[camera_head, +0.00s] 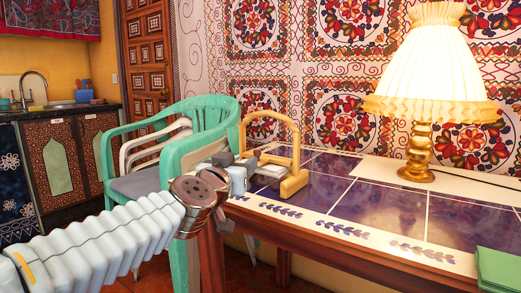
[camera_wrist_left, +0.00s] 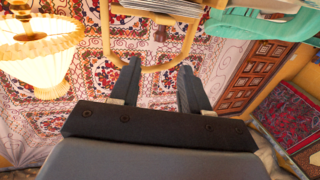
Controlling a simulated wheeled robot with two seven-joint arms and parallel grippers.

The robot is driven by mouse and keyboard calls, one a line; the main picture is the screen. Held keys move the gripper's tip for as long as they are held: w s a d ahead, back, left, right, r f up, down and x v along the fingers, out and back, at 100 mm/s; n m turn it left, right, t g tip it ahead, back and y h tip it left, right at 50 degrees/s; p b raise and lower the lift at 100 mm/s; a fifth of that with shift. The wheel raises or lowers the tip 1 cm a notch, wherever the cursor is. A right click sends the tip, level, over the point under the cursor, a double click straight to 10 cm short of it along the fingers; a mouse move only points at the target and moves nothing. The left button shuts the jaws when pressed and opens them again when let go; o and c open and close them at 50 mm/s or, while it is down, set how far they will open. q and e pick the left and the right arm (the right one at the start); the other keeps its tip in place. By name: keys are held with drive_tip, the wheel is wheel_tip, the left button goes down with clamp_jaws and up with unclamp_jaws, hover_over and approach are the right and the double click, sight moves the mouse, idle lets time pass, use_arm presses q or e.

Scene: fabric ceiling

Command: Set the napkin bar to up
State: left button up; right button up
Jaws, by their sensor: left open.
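The napkin holder (camera_head: 293,186) is light wood and stands near the table's left end. Its bar (camera_head: 272,115) is a wooden loop that rises above the base; its exact tilt is hard to judge. In the left wrist view the bar (camera_wrist_left: 151,69) shows as a U reaching toward my fingertips, with white napkins (camera_wrist_left: 165,6) at the top edge. My left gripper (camera_head: 247,164) is open at the holder's near left side, and its fingers hide part of the holder. In the left wrist view the gripper (camera_wrist_left: 158,67) has its fingers apart. Contact with the bar cannot be told.
A lit lamp (camera_head: 425,70) with a pleated shade stands at the table's right. A green item (camera_head: 497,268) lies at the near right corner. Green plastic chairs (camera_head: 210,118) stand left of the table. The tiled tabletop (camera_head: 383,205) between holder and lamp is clear.

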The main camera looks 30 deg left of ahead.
sight(256, 152)
use_arm(q)
drive_tip(key=x, duration=1.2)
drive_tip(key=shift+w, duration=0.4)
clamp_jaws()
